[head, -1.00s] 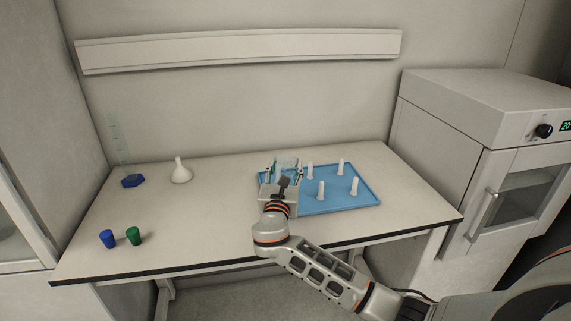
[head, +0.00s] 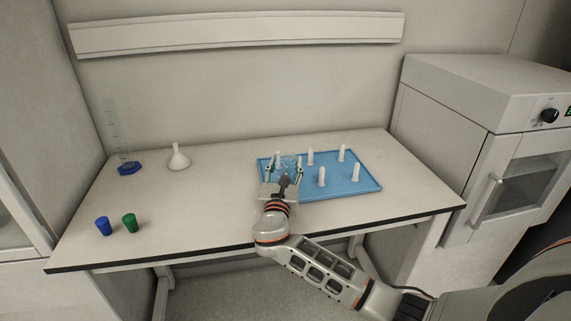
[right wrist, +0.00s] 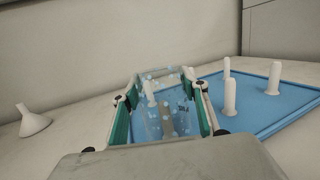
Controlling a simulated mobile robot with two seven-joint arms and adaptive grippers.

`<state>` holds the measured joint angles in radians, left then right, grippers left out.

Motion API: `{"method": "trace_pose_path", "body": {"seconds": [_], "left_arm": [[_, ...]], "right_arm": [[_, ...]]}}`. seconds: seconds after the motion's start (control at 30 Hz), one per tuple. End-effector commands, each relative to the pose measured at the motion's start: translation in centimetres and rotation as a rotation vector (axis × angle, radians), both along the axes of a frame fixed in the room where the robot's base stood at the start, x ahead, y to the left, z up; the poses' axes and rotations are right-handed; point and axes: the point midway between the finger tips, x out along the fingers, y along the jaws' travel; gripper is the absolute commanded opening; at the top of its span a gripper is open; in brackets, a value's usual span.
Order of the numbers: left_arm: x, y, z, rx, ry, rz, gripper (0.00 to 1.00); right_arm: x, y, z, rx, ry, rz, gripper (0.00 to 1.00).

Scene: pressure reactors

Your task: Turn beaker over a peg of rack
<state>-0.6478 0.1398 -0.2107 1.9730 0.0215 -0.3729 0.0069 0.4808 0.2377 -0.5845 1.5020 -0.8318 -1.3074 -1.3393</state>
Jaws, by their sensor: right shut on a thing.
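The blue rack (head: 340,189) is a flat tray with several upright white pegs, such as the near peg (head: 321,176) and the far right peg (head: 342,152). My right gripper (head: 284,168) is over the rack's left part, its green-padded fingers shut on the clear glass beaker (head: 289,163). In the right wrist view the beaker (right wrist: 180,122) sits between both fingers, and white pegs (right wrist: 149,92) show through or beside the glass. I cannot tell whether the beaker surrounds a peg or touches the rack. My left gripper is not in view.
A white funnel (head: 179,158) and a graduated cylinder with a blue base (head: 129,168) stand at the back left. A blue cup (head: 103,226) and a green cup (head: 130,223) stand at the front left. The table's middle left is clear. An oven (head: 500,150) stands at right.

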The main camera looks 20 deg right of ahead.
Motion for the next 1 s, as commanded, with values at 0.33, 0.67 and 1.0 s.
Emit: {"method": "trace_pose_path", "body": {"seconds": [0.33,0.67,1.0], "left_arm": [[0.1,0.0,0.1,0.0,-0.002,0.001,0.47],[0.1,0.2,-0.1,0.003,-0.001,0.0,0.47],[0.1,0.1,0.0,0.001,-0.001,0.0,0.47]], "right_arm": [[0.0,0.0,0.1,-0.001,-0.001,0.0,0.64],[-0.3,0.2,-0.1,0.0,0.001,0.001,0.64],[-5.2,3.3,-0.9,0.002,0.002,0.002,0.64]]}}
